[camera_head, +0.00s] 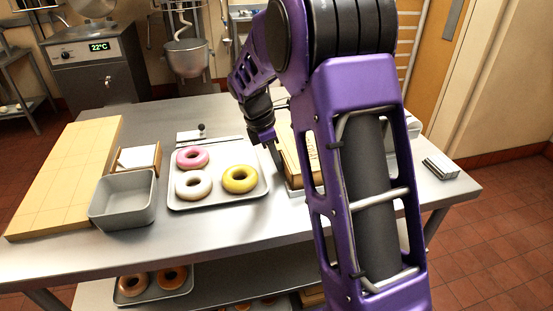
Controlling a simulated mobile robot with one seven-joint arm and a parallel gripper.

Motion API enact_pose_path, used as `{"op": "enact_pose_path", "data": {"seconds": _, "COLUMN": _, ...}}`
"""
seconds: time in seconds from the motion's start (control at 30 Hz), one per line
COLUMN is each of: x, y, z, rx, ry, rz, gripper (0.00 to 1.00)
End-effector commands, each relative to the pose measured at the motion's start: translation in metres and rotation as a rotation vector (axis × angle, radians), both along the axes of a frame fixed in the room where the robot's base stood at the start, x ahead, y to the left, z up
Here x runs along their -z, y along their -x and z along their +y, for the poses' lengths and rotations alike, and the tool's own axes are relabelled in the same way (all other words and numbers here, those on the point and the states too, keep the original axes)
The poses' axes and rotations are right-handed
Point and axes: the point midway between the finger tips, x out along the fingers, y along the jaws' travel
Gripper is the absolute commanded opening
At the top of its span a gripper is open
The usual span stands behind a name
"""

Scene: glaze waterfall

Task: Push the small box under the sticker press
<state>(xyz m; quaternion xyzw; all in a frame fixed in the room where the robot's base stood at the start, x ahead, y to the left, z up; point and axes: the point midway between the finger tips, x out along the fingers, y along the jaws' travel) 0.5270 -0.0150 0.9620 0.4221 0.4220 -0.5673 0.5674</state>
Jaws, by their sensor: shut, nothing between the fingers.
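A tan box (288,152) with dark lettering stands on the steel table, right of the donut tray; my arm hides its right part. I cannot tell for sure whether it is the small box. My gripper (278,164) points down at the left side of this box, shut and empty. It looks very close to the box, but I cannot tell whether they touch. I cannot make out the sticker press; a pale grey object (414,128) shows only partly behind my arm.
A tray (215,204) holds pink, white and yellow donuts left of my gripper. A grey bin (122,211), a small wooden holder (151,152) and a large wooden board (70,170) stand further left. A small stack (440,167) lies near the table's right end, with bare steel around it.

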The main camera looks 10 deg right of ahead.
Motion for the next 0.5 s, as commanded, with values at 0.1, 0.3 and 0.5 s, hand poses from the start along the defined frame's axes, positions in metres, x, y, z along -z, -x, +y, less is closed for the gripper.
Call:
{"op": "enact_pose_path", "data": {"seconds": 0.1, "x": -0.001, "y": 0.000, "z": -0.003, "rx": 0.001, "ry": 0.000, "rz": 0.001, "gripper": 0.00}}
{"op": "enact_pose_path", "data": {"seconds": 0.3, "x": -0.006, "y": 0.001, "z": -0.046, "rx": 0.009, "ry": 0.000, "rz": 0.002, "gripper": 0.00}}
{"op": "enact_pose_path", "data": {"seconds": 0.5, "x": -0.004, "y": 0.001, "z": -0.098, "rx": 0.006, "ry": 0.000, "rz": 0.002, "gripper": 0.00}}
